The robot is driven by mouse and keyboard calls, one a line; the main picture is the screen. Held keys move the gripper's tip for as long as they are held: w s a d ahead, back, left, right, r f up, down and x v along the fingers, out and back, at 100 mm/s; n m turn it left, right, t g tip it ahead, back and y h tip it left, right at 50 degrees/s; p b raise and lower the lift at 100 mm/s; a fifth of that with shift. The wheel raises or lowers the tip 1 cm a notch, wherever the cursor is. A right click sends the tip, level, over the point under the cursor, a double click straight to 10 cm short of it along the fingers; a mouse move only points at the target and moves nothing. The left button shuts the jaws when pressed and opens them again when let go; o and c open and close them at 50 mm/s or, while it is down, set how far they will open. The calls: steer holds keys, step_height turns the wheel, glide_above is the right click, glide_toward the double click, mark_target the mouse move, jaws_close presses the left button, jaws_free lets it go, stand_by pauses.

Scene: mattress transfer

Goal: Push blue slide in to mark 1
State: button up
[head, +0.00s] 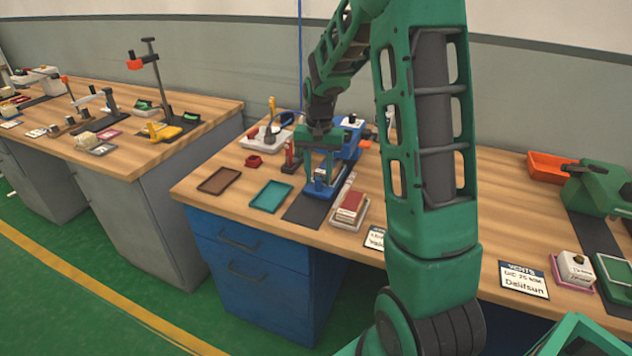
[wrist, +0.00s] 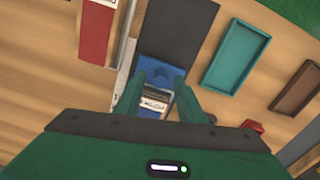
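The blue slide (head: 321,184) sits low on a dark mat on the wooden table, in front of a taller blue fixture (head: 350,138). In the wrist view the blue slide (wrist: 165,69) shows just beyond my fingertips, with a pale, printed face (wrist: 153,103) between the fingers. My gripper (head: 320,180) points down at the slide. In the wrist view my gripper (wrist: 161,78) has its two fingers apart, one on each side of the printed part. I cannot tell whether they touch it. Mark 1 is not readable in either view.
A teal tray (head: 270,196) and a brown tray (head: 219,180) lie left of the dark mat (head: 305,211). A holder with a red-topped stack (head: 350,206) stands close on the right. A red stand (head: 290,157) is near the slide's left side.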

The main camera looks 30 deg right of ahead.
step_height(320, 180, up, 9)
steer(key=shift+f, duration=0.2)
stand_by(0.6)
steer(key=s+a+r+n, duration=0.1)
steer(key=s+a+n, duration=0.1)
steer(key=s, duration=3.1)
steer(key=shift+a+n, duration=0.3)
steer(key=shift+a, duration=0.4)
steer(key=shift+w+f, duration=0.25)
steer(key=shift+w, duration=0.4)
